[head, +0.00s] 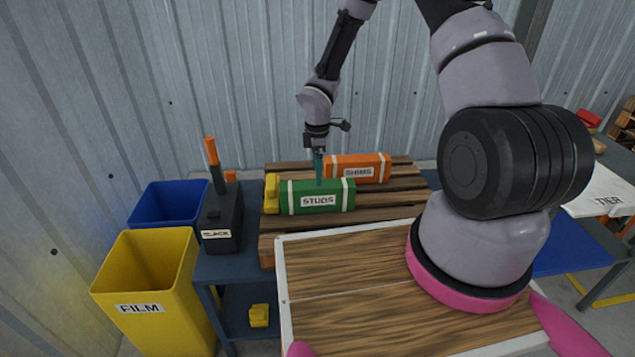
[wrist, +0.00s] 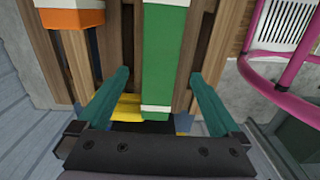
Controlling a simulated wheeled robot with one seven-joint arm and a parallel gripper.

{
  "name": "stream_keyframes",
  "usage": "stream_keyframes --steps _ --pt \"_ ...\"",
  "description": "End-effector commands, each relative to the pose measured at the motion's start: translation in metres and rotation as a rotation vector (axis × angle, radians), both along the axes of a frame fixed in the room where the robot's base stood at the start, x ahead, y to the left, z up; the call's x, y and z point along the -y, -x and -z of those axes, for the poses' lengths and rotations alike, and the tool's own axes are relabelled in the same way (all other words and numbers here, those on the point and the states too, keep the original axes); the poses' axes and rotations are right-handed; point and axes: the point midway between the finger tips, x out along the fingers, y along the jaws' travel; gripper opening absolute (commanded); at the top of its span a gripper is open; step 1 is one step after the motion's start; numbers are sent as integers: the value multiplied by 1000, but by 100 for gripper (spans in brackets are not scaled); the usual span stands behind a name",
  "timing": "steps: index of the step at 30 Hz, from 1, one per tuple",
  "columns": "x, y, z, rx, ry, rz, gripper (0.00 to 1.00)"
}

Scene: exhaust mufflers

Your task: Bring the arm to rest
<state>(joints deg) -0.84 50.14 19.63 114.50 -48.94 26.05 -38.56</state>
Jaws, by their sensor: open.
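My arm reaches from the right over to the wooden pallet (head: 395,206). My gripper (head: 319,178) points down beside a green box labelled STUDS (head: 300,201). In the wrist view my gripper (wrist: 159,76) has its two teal fingers wide apart, with the green box (wrist: 163,60) showing between them. I cannot tell whether the fingers are level with the box or above it. They appear apart from it. The box lies flat on the pallet.
An orange box labelled SHIMS (head: 357,168) lies behind the green one. A yellow piece (head: 271,194) sits at its left end. A black holder (head: 221,222) with an orange-tipped handle stands left. Yellow FILM bin (head: 150,285) and blue bin (head: 165,205) stand further left.

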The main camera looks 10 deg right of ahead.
Motion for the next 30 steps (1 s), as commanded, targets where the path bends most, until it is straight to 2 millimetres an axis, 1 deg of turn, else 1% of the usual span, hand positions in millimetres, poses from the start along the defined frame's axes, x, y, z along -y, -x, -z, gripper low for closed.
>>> stream_keyframes --steps 1,5,16,17,19,20,23,24,26,27,29,30 --pt "0 0 -7 2 -1 1 100" --pt "0 0 -14 0 0 1 100" --pt "1 0 -17 2 1 5 100" --pt "2 -1 -20 6 2 11 100" --pt "7 -4 -33 19 10 43 100" --pt "10 -6 -42 29 15 64 100" --pt "25 -9 -84 70 34 174 100" --pt "32 -10 -104 90 41 232 100" --pt "43 -8 -135 122 46 325 100" --pt "50 -5 -156 142 47 388 100" --pt "60 0 -185 171 44 483 100" --pt "67 5 -204 189 39 547 100"
